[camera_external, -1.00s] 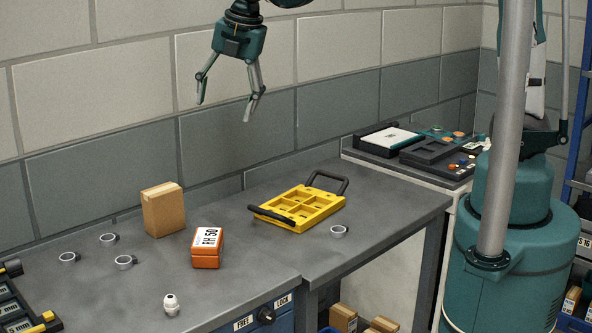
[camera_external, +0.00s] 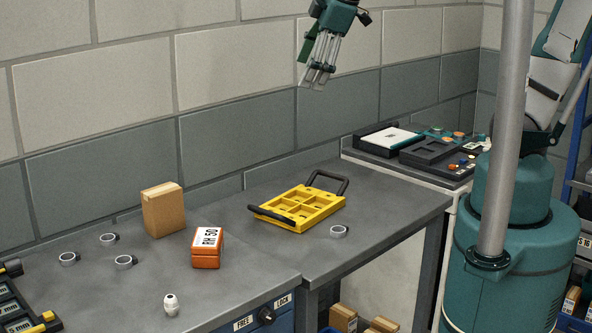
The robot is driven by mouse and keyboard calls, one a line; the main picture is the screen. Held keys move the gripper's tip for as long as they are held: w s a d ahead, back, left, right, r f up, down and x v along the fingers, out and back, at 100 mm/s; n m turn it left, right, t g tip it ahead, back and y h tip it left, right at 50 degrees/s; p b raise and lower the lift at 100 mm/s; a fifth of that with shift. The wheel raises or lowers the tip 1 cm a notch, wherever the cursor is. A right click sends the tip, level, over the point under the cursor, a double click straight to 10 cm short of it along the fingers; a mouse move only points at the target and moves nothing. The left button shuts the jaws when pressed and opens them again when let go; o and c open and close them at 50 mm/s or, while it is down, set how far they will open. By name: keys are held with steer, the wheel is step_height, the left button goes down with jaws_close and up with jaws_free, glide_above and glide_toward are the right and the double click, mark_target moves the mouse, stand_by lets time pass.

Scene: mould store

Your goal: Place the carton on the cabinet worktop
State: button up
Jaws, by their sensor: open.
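A brown carton (camera_external: 163,210) stands upright towards the back of the left grey worktop, near the wall. The worktop (camera_external: 225,303) under it belongs to a unit with a blue front carrying FREE and LOCK labels. A second, slightly lower grey table (camera_external: 390,215) adjoins it on the right. My gripper (camera_external: 318,80) is high in the air above the yellow tray, up and to the right of the carton. It is open and empty, seen partly from the side, with its fingers pointing down.
A yellow tray (camera_external: 325,212) with black handles lies on the right table beside a metal ring (camera_external: 339,232). An orange labelled box (camera_external: 206,247), several rings and a white fitting (camera_external: 171,304) are near the carton. A dark device (camera_external: 12,310) sits at far left.

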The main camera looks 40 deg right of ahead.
steer(key=s+d+m+t, duration=0.2)
steer(key=s+d+m, duration=0.8)
steer(key=s+m, duration=0.1)
steer(key=shift+s+d+f+m+h, duration=0.15)
steer(key=shift+s+f+m+h, duration=0.05)
steer(key=shift+f+m+h, duration=0.25)
steer(key=shift+f, duration=0.1)
step_height(320, 180, down, 10)
steer(key=b, duration=1)
steer(key=shift+r, duration=0.2)
stand_by(0.4)
